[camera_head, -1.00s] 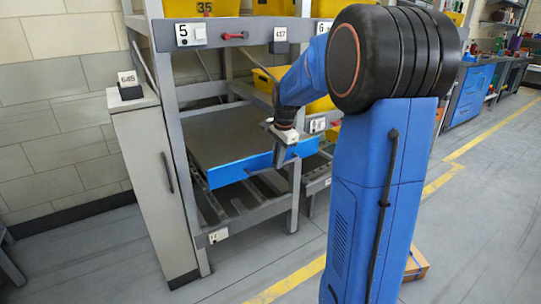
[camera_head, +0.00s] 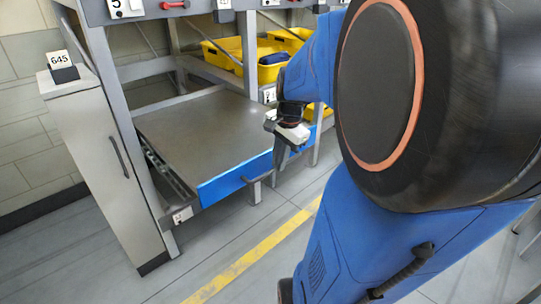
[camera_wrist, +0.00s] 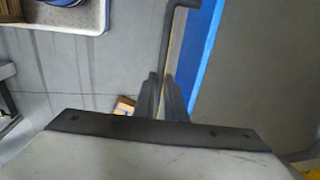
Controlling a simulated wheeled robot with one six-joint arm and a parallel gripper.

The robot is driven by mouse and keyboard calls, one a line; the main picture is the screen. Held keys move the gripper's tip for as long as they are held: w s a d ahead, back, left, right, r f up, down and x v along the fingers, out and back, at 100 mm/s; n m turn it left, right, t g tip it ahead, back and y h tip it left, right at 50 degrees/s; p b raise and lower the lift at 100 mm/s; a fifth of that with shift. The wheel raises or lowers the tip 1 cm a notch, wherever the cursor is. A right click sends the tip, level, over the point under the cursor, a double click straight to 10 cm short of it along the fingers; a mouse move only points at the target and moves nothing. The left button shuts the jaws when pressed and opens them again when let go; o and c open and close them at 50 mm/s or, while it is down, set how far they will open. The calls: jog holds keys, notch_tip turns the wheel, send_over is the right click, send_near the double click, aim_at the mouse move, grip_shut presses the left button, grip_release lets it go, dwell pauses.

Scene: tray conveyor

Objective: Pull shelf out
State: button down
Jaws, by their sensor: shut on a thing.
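The shelf (camera_head: 195,135) is a flat grey board with a blue front edge (camera_head: 225,183). It juts out past the front posts of the rack and lies level. Its dark handle (camera_head: 257,179) is on the blue front; in the wrist view the handle (camera_wrist: 178,40) runs beside the blue edge (camera_wrist: 206,60). My gripper (camera_head: 277,165) is at the right part of the handle. In the wrist view the fingers of my gripper (camera_wrist: 164,80) are closed on the handle's near end. The exact contact is partly hidden by the fingers.
Yellow bins (camera_head: 270,68) sit behind on the right. The floor in front is clear, with a yellow line (camera_head: 250,258). A white tray (camera_wrist: 65,15) shows in the wrist view.

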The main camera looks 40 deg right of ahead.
jog(key=shift+s, duration=0.3)
jog(key=c, duration=1.8)
grip_release()
jog(key=shift+r, duration=0.15)
jog(key=s+r, duration=0.1)
jog(key=r, duration=0.4)
jog(key=s+r, duration=0.1)
jog(key=r, duration=0.5)
jog(key=s+r, duration=0.1)
jog(key=r, duration=0.5)
jog(key=shift+s, duration=0.15)
jog(key=shift+f, duration=0.1)
